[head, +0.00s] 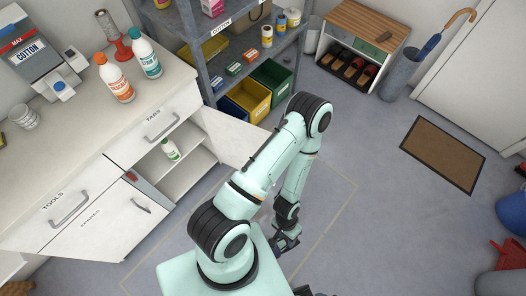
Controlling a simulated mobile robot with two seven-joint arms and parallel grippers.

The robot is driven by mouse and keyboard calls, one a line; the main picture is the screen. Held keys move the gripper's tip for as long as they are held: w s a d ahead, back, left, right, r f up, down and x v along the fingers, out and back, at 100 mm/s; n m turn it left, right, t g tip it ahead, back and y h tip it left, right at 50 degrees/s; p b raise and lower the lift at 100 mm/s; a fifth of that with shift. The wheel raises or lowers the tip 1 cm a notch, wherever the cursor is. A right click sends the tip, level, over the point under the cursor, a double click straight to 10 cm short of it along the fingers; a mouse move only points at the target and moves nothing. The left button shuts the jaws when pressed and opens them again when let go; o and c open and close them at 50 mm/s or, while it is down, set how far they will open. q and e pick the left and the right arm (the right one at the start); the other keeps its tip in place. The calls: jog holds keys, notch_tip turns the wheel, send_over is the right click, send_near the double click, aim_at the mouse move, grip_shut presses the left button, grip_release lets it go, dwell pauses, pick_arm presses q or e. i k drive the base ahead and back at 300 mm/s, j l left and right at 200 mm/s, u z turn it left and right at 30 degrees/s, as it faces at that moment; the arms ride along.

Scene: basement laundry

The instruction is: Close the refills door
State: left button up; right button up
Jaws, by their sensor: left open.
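The white cabinet (105,170) on the left has a bay standing open under the TABS drawer (152,130). A white door (237,137) stands swung out at the bay's right side; its outer face is turned away, so I cannot read a label on it. My left arm covers part of its outer end. Another door (88,232) with a small label and a handle is at the lower left, under the TOOLS drawer (65,208). My left gripper (287,244) is open, low over the floor, right of the cabinet and apart from both doors. A dark part at the bottom edge may be my right gripper.
A green-white bottle (170,149) stands inside the bay. Grey shelving (205,75) with coloured bins is behind the swung-out door. A shoe bench (363,38), an umbrella stand (401,74) and a brown mat (442,154) are at right. The middle floor is clear.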

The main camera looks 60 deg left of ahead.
aim_at(235, 140)
jog(key=i+l+u, duration=0.2)
jog(key=i+u, duration=0.15)
jog(key=i, duration=0.2)
jog(key=i+l+u, duration=0.4)
jog(key=i, duration=0.15)
jog(key=i+u, duration=0.2)
jog(key=u, duration=0.2)
jog(key=i+u, duration=0.2)
jog(key=u, duration=0.15)
jog(key=i+u, duration=0.15)
jog(key=u, duration=0.25)
jog(key=i+l+u, duration=0.15)
jog(key=u, duration=0.25)
jog(key=i+u, duration=0.1)
jog(key=u, duration=0.3)
jog(key=i+l+u, duration=0.1)
jog(key=u, duration=0.3)
jog(key=i+l+u, duration=0.1)
jog(key=u, duration=0.3)
jog(key=l+u, duration=0.35)
jog(key=i+l+u, duration=0.15)
jog(key=u, duration=0.25)
jog(key=i+l+u, duration=0.2)
jog(key=u, duration=0.2)
jog(key=i+l+u, duration=0.15)
jog(key=u, duration=0.3)
jog(key=l+u, duration=0.1)
jog(key=l, duration=0.5)
jog(key=l+z, duration=0.1)
jog(key=l, duration=0.35)
